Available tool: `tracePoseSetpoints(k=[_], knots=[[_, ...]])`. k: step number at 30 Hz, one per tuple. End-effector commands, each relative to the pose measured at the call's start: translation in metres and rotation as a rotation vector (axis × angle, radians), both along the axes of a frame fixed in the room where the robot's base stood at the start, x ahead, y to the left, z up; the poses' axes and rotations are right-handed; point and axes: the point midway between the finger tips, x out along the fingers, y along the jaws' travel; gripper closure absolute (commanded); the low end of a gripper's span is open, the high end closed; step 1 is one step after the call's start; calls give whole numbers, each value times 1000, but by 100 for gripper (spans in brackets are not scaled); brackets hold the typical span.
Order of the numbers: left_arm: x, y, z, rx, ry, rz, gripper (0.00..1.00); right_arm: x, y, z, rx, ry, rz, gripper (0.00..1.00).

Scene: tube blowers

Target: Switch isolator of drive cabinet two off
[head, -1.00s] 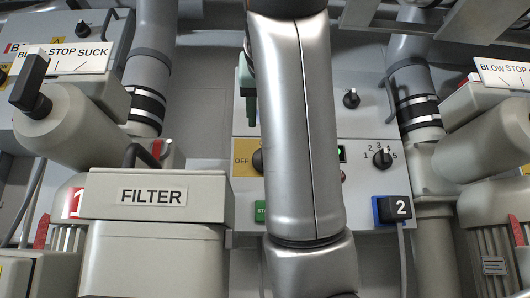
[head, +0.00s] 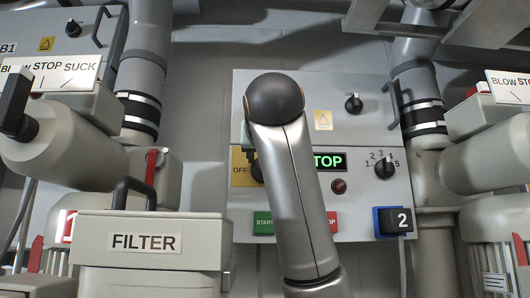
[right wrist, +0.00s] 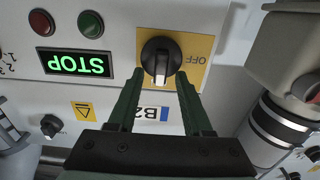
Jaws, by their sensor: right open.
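The isolator of drive cabinet two is a black rotary knob (right wrist: 158,55) on a yellow plate marked OFF, in the right wrist view, which is upside down. The knob's grip bar stands along the picture's vertical, with a pale mark at its lower end; OFF is to its side. My right gripper (right wrist: 160,77) is open, with one dark green finger on each side of the knob's lower end; I cannot tell whether they touch it. The label B2 (right wrist: 153,113) shows between the fingers. In the head view my arm hides most of the knob, and the yellow plate (head: 239,172) shows beside it. My left gripper is out of view.
The cabinet (head: 350,115) carries a green STOP display (head: 330,161), a numbered selector (head: 384,168), a START button (head: 263,222) and a block marked 2 (head: 394,221). A FILTER housing (head: 144,242) stands front left. Pipes (head: 416,80) flank the cabinet.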

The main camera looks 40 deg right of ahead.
Motion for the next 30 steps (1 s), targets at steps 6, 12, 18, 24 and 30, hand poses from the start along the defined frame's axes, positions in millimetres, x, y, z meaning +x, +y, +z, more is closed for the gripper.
tracePoseSetpoints(k=[6, 12, 18, 24, 30], knots=[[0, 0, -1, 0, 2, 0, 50, 0, 0, 0, 0, 0, 0, 51], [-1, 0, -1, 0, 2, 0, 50, 0, 0, 0, 0, 0, 0, 74], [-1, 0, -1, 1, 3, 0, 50, 0, 0, 0, 0, 0, 0, 96], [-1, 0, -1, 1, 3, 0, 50, 0, 0, 0, 1, -1, 0, 100], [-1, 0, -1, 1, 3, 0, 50, 0, 0, 0, 0, 0, 0, 100]])
